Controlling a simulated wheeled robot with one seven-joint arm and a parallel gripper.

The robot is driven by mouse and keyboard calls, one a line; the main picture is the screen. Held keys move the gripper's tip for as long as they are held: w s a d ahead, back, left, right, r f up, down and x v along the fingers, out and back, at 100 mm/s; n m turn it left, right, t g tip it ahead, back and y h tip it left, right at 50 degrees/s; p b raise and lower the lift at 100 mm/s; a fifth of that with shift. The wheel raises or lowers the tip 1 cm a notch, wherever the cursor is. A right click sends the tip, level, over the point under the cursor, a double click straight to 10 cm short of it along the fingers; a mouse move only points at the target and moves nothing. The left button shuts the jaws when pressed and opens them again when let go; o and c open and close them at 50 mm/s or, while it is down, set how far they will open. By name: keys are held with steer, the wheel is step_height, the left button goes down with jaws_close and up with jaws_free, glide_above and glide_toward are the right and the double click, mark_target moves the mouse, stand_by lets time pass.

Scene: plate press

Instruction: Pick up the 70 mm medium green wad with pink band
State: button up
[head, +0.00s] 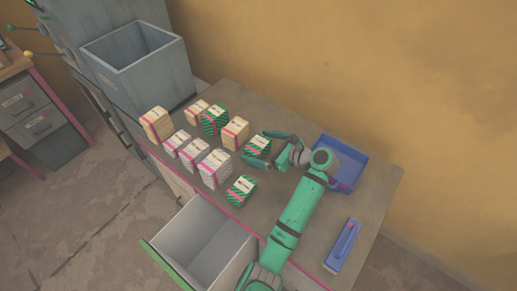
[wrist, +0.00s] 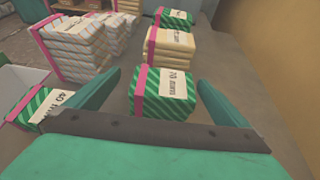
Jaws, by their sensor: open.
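The green-and-white striped wad with a pink band (wrist: 160,95) has a white label that appears to read 70 mm in the wrist view. It lies on the table between the spread fingers of my gripper (wrist: 160,80), with space visible on both sides. In the head view the same wad (head: 257,146) sits between the fingers of my gripper (head: 254,147), which is open and holds nothing.
A beige wad (wrist: 170,46) stands just behind the green one. Another green wad (head: 241,190) lies near the table's front edge, and a third (head: 214,121) stands farther back. White wads (head: 214,168) are on the left. A blue tray (head: 350,180) is on the right. A drawer (head: 205,250) hangs open.

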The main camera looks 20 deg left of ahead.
mark_target(250, 142)
steer(key=shift+w+x, duration=0.2)
steer(key=shift+x, duration=1.1)
steer(key=shift+w+x, duration=0.2)
steer(key=shift+x, duration=1.15)
steer(key=shift+d+r, duration=0.1)
steer(key=shift+r, duration=0.05)
steer(key=c, duration=1.2)
